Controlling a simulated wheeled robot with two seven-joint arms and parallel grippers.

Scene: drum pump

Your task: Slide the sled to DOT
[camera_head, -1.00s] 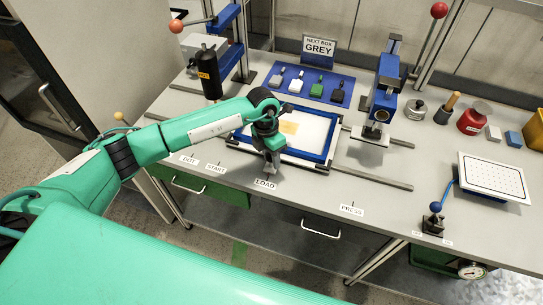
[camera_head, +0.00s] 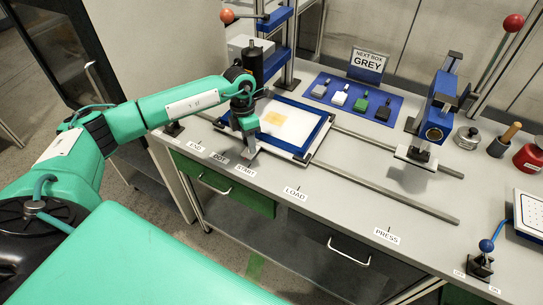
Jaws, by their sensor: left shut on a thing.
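The sled (camera_head: 318,136) is a blue frame around a white panel with a yellowish patch, sitting on two long rails on the bench. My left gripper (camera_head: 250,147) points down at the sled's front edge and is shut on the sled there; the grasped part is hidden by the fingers. The gripper is just behind the START label (camera_head: 246,170). The DOT label (camera_head: 219,158) lies left of START on the bench's front strip. My right gripper is not in view.
Further labels are END (camera_head: 195,147) at left, LOAD (camera_head: 295,193) and PRESS (camera_head: 387,235) at right. A black cylinder (camera_head: 252,65) on a post stands behind the sled's left end. A blue press unit (camera_head: 440,105) stands at right. The rails between are clear.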

